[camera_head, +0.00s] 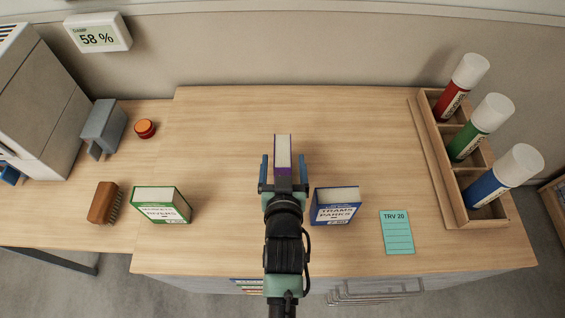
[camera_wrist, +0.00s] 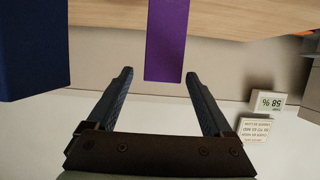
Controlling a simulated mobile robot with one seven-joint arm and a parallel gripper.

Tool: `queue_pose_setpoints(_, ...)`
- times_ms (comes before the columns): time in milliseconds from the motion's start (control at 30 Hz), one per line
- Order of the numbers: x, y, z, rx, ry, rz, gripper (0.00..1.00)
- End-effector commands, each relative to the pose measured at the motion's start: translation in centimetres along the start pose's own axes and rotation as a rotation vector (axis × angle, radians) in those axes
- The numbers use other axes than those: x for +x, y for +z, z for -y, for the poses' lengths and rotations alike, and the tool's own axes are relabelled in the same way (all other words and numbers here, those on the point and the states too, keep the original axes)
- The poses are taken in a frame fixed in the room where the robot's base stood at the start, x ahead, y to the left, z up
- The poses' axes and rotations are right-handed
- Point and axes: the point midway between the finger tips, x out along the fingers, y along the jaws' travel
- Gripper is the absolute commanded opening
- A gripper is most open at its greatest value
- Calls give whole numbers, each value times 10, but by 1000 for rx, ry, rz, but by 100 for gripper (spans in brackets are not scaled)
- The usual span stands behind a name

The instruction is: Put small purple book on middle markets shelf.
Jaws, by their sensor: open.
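The small purple book (camera_head: 283,155) stands upright on the wooden desk, with its pale page edges on top and a purple cover edge. My gripper (camera_head: 284,165) is over the desk with its blue fingers open, one on each side of the purple book in the head view. In the wrist view the purple book (camera_wrist: 167,40) shows between and beyond the open fingers (camera_wrist: 160,85), with a clear gap on both sides. I cannot tell how far the fingers reach along it. The middle markets shelf cannot be made out in either view.
A blue book (camera_head: 336,206) stands close right of my gripper, and a green book (camera_head: 162,204) stands to the left. A wooden rack (camera_head: 459,205) with red, green and blue tubes is at the right. A teal card (camera_head: 397,232) lies nearby. A brush (camera_head: 103,203) lies left.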

Motion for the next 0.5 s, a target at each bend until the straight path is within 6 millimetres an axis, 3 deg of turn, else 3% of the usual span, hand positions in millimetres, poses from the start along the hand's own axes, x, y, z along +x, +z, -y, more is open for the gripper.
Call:
queue_pose_setpoints(300, 38, 5, 2, -1, 0, -1, 85)
queue_pose_setpoints(500, 45, 5, 2, 0, -1, -2, 85)
